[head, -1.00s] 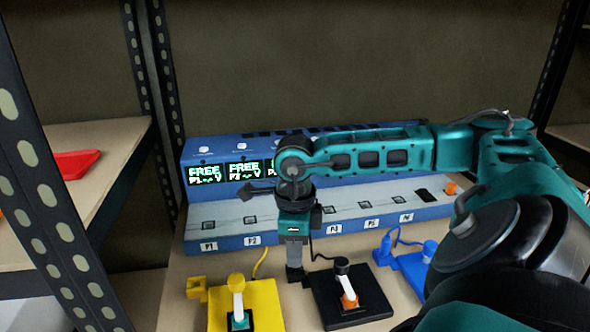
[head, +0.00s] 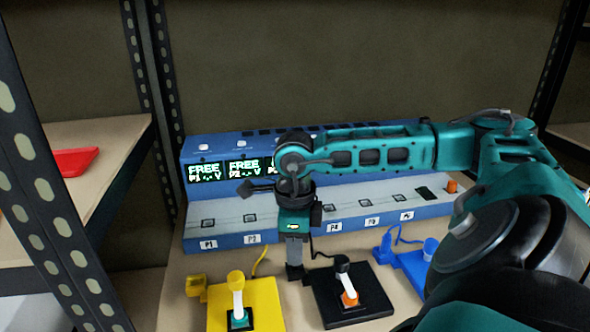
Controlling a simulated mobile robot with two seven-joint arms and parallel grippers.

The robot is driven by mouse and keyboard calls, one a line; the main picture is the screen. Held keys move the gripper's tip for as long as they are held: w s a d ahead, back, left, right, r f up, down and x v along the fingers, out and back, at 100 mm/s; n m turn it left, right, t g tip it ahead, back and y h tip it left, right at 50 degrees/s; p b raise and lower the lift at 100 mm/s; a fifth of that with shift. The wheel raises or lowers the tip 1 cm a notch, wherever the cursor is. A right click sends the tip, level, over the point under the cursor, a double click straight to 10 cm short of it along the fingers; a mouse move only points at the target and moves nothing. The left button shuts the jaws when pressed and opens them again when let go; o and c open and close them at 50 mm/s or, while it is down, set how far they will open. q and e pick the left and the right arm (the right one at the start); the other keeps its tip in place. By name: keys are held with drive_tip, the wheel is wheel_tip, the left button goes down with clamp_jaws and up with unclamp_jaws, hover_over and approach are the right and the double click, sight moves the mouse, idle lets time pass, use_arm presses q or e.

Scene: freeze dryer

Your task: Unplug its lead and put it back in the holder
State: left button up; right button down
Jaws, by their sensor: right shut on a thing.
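My right gripper (head: 295,272) points down at the left edge of the black stand (head: 375,305), in front of the blue unit. It is shut on the end of the black lead (head: 322,256), which is mostly hidden by the fingers. The lead curves from beside the gripper to the black stand's top. The stand's holder is hidden behind the gripper, so I cannot tell whether the plug sits in it. The blue unit (head: 285,222) has a row of labelled sockets; those behind my wrist are hidden. My left gripper is out of view.
A yellow stand (head: 262,300) with its own lead and holder (head: 196,287) is close on the left. A blue stand (head: 412,272) is on the right. Black rack posts (head: 60,215) border the shelf; a red tray (head: 75,162) lies beyond.

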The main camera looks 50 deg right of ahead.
drive_tip(key=shift+f, duration=0.2)
drive_tip(key=shift+f+b, duration=0.35)
drive_tip(key=shift+b, duration=0.15)
drive_tip(key=shift+f+b, duration=0.4)
drive_tip(key=shift+f, duration=0.05)
drive_tip(key=shift+f, duration=0.25)
drive_tip(key=c, duration=1)
unclamp_jaws()
drive_tip(key=shift+o, duration=0.2)
